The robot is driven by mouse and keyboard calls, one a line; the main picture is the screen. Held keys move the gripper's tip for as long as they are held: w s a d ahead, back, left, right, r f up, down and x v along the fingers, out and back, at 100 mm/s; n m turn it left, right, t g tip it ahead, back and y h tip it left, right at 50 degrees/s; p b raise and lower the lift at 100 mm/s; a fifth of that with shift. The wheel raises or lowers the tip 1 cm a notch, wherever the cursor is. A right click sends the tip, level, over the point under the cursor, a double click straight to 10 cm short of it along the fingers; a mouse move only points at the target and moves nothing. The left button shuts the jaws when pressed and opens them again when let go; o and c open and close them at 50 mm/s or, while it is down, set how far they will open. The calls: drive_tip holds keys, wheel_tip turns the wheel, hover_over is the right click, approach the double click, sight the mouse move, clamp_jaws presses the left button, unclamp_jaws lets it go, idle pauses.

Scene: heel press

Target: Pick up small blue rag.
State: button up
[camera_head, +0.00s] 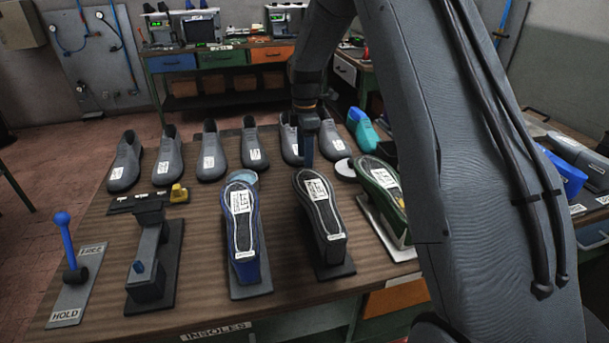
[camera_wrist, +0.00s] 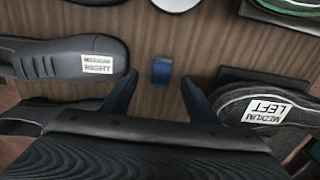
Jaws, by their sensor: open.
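The small blue rag (camera_wrist: 162,70) shows in the wrist view as a little blue block-like piece on the brown wooden table. It lies between the two blue fingertips of my gripper (camera_wrist: 159,77), with a clear gap on each side. My gripper is open and holds nothing. In the head view my gripper (camera_head: 307,150) points down over the table between the row of grey shoes and the insole stands. I cannot make out the rag in that view; the gripper or a stand may hide it.
In the wrist view a shoe labelled RIGHT (camera_wrist: 65,60) is close on the left and an insole labelled LEFT (camera_wrist: 262,110) close on the right.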

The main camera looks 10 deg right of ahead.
drive_tip(key=f, duration=0.1)
drive_tip(key=f+p, duration=0.2)
drive_tip(key=shift+s+a+f, duration=0.2)
drive_tip(key=shift+a+f, duration=0.05)
drive_tip(key=shift+f, duration=0.1)
drive_tip(key=shift+f+p, duration=0.4)
drive_tip(key=shift+f, duration=0.25)
drive_tip(key=shift+c, duration=0.5)
drive_tip(key=c, duration=1)
